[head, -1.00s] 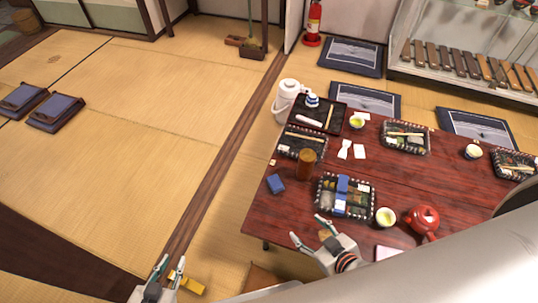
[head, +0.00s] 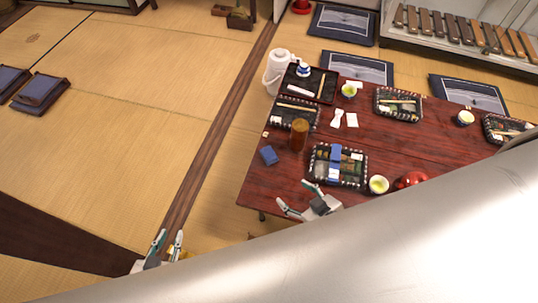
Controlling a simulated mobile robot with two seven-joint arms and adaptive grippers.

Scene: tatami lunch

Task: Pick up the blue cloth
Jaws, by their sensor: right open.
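The blue cloth (head: 268,155) looks like a small folded blue block lying on the near left part of the dark red table (head: 258,185). It is left of the bento tray with a blue band and in front of the brown cup. My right gripper (head: 296,194) is open and empty at the table's near edge, below and right of the cloth and apart from it. My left gripper (head: 170,240) is open and empty, left of the table over the floor. My pale arm link hides the lower right of the view.
A bento tray (head: 323,172) with a blue band, a brown cup (head: 299,134), a green tea cup (head: 378,185) and a partly hidden red teapot (head: 412,179) stand nearby. A white flask (head: 277,72) stands at the far left corner. The tabletop left of the cloth is clear.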

